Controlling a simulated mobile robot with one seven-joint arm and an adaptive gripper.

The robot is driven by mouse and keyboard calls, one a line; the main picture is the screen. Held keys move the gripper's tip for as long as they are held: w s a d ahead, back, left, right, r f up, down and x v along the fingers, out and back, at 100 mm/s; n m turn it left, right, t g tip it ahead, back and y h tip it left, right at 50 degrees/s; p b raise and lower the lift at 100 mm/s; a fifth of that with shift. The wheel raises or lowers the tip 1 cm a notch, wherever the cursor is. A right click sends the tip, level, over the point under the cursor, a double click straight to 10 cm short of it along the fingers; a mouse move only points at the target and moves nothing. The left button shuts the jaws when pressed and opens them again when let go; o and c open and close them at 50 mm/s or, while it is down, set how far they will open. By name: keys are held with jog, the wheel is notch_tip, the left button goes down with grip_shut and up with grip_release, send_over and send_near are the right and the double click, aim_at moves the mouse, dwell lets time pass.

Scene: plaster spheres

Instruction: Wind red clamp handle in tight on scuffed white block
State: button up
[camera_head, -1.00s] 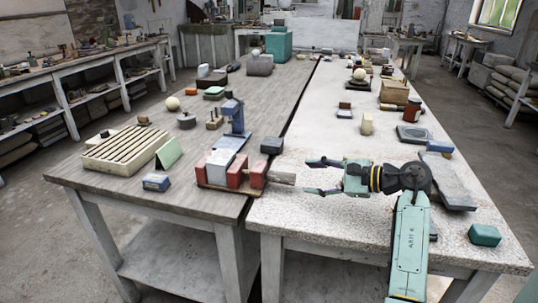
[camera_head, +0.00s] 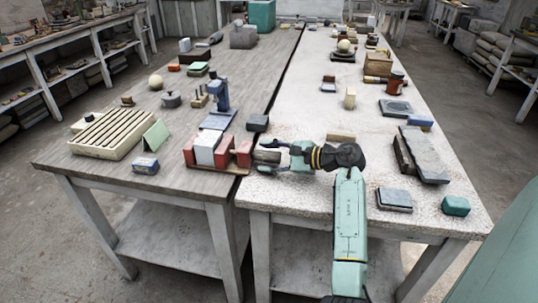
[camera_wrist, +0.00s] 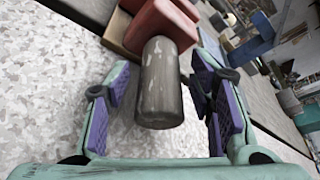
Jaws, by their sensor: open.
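The red clamp (camera_head: 243,153) sits at the front right corner of the wooden table. The scuffed white block (camera_head: 206,148) stands between its red jaws; I cannot tell whether any gap is left there. The clamp's handle is a worn grey-brown cylinder (camera_wrist: 160,85) that sticks out to the right in the head view (camera_head: 266,156). My gripper (camera_head: 276,158) is open, with its fingers on either side of the handle. In the wrist view, its purple-padded fingers (camera_wrist: 158,98) flank the handle, with clear space on both sides. The white block is not recognisable in the wrist view.
A blue upright tool (camera_head: 221,97) stands behind the clamp, and a dark block (camera_head: 257,123) lies near the table seam. A small blue box (camera_head: 145,165) and a slatted cream tray (camera_head: 100,132) are left. Grey slabs (camera_head: 424,155) lie right of my arm.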

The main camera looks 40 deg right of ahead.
jog(key=shift+c, duration=0.3)
grip_shut()
dwell(0.3)
jog(key=shift+f+b, duration=0.1)
jog(key=shift+b, duration=0.25)
jog(key=m+g+b, duration=0.1)
jog(key=m+b, duration=0.1)
jog(key=b, duration=0.1)
jog(key=shift+f+y, duration=0.2)
jog(key=shift+y, duration=0.2)
jog(key=m+g+y+b, duration=0.1)
jog(key=m, duration=0.1)
jog(key=m+b, duration=0.1)
jog(key=b, duration=0.1)
jog(key=shift+r+m+g+y, duration=0.15)
jog(key=shift+m+g+y, duration=0.25)
jog(key=m+y, duration=0.1)
jog(key=m, duration=0.1)
jog(key=m+g+y+b, duration=0.1)
jog(key=shift+r+m+g, duration=0.1)
jog(key=shift+m+g, duration=0.2)
jog(key=shift+m, duration=0.1)
jog(key=m+y+b, duration=0.1)
jog(key=m+y, duration=0.1)
jog(key=m, duration=0.1)
jog(key=shift+g+b, duration=0.3)
jog(key=shift+a+m, duration=0.1)
jog(key=shift+m, duration=0.3)
